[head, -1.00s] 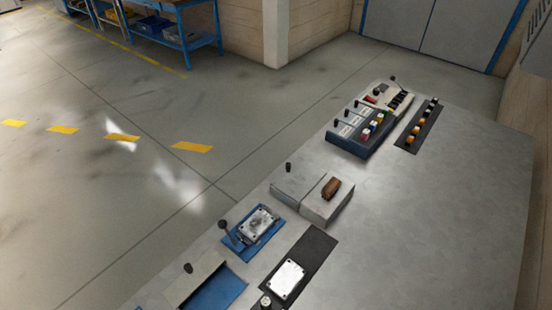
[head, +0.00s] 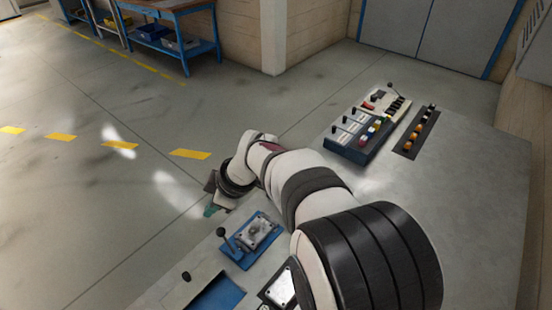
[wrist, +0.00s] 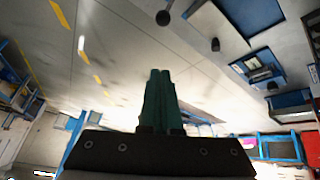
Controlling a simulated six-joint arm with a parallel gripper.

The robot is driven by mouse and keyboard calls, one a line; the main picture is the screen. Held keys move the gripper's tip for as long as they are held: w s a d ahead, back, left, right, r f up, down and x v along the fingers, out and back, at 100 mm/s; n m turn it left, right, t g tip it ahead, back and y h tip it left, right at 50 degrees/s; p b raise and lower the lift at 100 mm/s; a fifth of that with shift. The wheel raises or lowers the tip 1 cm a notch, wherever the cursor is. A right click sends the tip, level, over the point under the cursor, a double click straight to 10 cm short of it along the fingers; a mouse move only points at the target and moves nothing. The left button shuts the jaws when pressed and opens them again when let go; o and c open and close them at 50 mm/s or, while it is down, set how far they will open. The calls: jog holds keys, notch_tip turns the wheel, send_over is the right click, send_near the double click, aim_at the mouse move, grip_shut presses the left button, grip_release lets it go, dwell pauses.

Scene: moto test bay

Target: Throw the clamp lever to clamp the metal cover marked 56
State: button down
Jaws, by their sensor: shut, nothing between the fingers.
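A silver metal cover (head: 259,231) sits in a blue fixture (head: 238,261) on the bench in the head view. No number is readable on it. A clamp lever with a dark knob (head: 221,232) stands up at the fixture's left side, leaning left. My gripper (head: 209,211) is above and left of the fixture, apart from the lever. In the wrist view its green fingers (wrist: 160,74) are together, with nothing between them. A blue fixture with a metal part (wrist: 259,70) shows to their right there. Dark knobs (wrist: 163,18) also show; I cannot tell which belongs to the clamp lever.
A second metal plate (head: 282,287) lies nearer, partly behind my arm. A box with a blue recess (head: 218,297) and a knob (head: 187,276) is at the front. A switch panel (head: 352,150) stands farther back.

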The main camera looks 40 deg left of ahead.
jog(key=shift+s+a+f, duration=0.1)
jog(key=shift+s+a, duration=0.05)
jog(key=shift+a, duration=0.05)
send_over(227, 242)
jog(key=a, duration=0.3)
jog(key=shift+f, duration=4.65)
jog(key=shift+s, duration=0.45)
